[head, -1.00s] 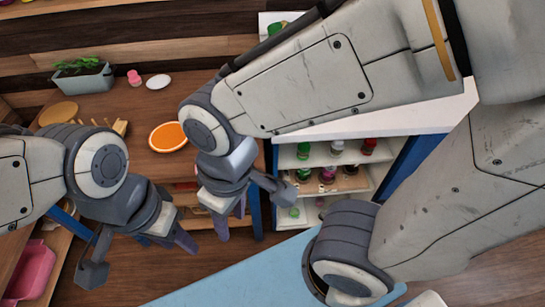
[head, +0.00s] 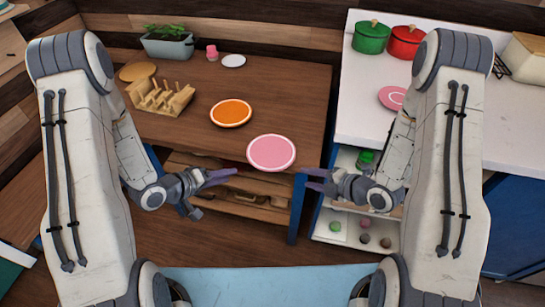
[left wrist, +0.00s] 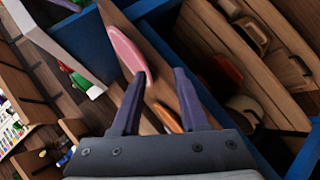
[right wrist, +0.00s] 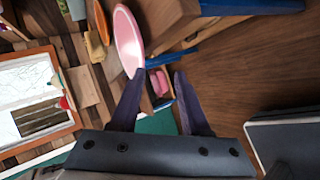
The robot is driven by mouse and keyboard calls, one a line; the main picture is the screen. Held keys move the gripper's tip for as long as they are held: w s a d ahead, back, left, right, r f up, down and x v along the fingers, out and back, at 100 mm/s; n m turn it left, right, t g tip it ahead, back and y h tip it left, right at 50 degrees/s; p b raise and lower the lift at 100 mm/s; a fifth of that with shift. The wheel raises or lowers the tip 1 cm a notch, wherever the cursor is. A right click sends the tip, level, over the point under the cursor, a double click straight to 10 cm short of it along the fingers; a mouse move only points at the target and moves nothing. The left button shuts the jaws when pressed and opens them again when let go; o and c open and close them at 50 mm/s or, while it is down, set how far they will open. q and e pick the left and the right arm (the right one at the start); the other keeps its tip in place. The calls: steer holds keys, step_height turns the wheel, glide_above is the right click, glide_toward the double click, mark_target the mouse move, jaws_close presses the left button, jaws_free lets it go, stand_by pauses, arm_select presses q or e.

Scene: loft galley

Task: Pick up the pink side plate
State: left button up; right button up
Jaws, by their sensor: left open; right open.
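A pink plate (head: 271,152) with a pale rim lies flat near the front edge of the wooden table. It also shows in the left wrist view (left wrist: 124,48) and in the right wrist view (right wrist: 128,40). A second pink plate (head: 390,98) lies on the white counter, partly hidden by my right arm. My left gripper (head: 230,173) is open and empty, left of the nearer plate and apart from it. My right gripper (head: 312,180) is open and empty, to that plate's right and apart from it.
An orange plate (head: 231,113) lies behind the nearer pink plate. A wooden rack (head: 161,98), a planter (head: 167,43), a pink cup (head: 212,53) and a white saucer (head: 233,61) stand further back. Green (head: 370,37) and red (head: 405,42) pots stand on the counter. The table's right side is clear.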

mark_target(289, 165)
arm_select(q)
steer(key=s+n+t+h, duration=0.1)
steer(key=n, duration=0.1)
steer(key=s+a+n+t+h, duration=0.1)
steer(key=n+h, duration=0.1)
steer(key=shift+s+a+n+t+b, duration=0.1)
steer(key=shift+n+t+b, duration=0.2)
steer(key=shift+t+b, duration=0.1)
arm_select(e)
steer(key=s+t+y, duration=0.1)
steer(key=s+d+n+t+y, duration=0.1)
steer(key=t, duration=0.1)
steer(key=shift+d+r, duration=0.2)
steer(key=shift+d, duration=0.05)
arm_select(q)
steer(key=x, duration=1)
arm_select(e)
steer(key=x, duration=1)
steer(key=shift+w+a+r, duration=0.15)
steer(key=shift+w+a, duration=0.05)
steer(key=shift+w, duration=0.05)
arm_select(q)
steer(key=shift+c, duration=0.2)
arm_select(e)
steer(key=shift+c, duration=0.3)
arm_select(q)
jaws_close()
arm_select(e)
jaws_close()
